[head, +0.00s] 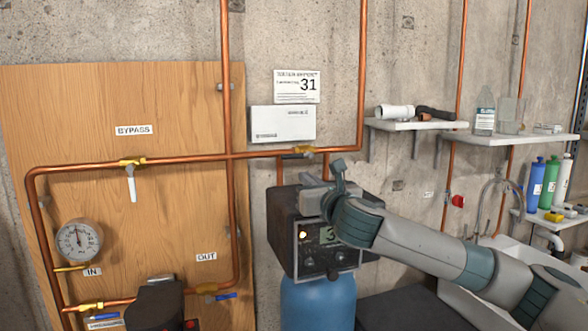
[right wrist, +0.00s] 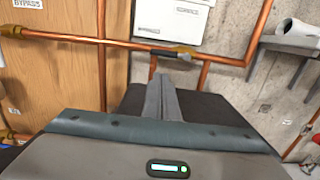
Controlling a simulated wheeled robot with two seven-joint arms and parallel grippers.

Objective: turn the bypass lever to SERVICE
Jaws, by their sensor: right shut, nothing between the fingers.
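The bypass lever (head: 131,188) is a white handle hanging straight down from a yellow valve body (head: 132,162). It is on the horizontal copper pipe, under the BYPASS label (head: 133,130). My right gripper (head: 311,184) is in front of the dark control box, well to the right of the lever and slightly lower.
A second yellow valve with a dark handle (head: 293,156) is on the pipe above the control box (head: 284,217). A gauge (head: 79,241) hangs at left. A blue tank (head: 318,302) stands below the box. Shelves (head: 415,125) hold items at right. The board around the lever is clear.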

